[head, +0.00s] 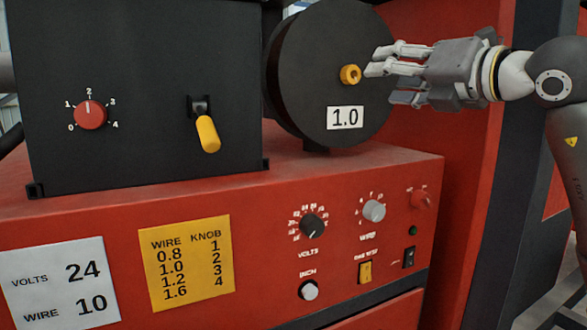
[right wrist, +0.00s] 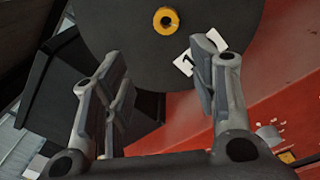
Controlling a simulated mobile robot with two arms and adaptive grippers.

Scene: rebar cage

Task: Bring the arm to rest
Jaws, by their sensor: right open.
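My right gripper (head: 385,78) is in front of the right side of the black wire spool (head: 300,75), with its fingers pointing left toward the brass hub (head: 350,75). It is open and nothing shows between its fingers. In the right wrist view the open fingers (right wrist: 160,100) stand apart, with the spool (right wrist: 120,25) and its brass hub (right wrist: 166,20) beyond them. I cannot tell whether a fingertip touches the spool. My left gripper is not in view.
A red welding machine (head: 200,195) fills the front, with knobs and switches on its panel. A black box (head: 150,130) carries a red knob (head: 89,115) and a yellow-handled lever (head: 208,134). A red wall (head: 425,130) stands close behind my right gripper.

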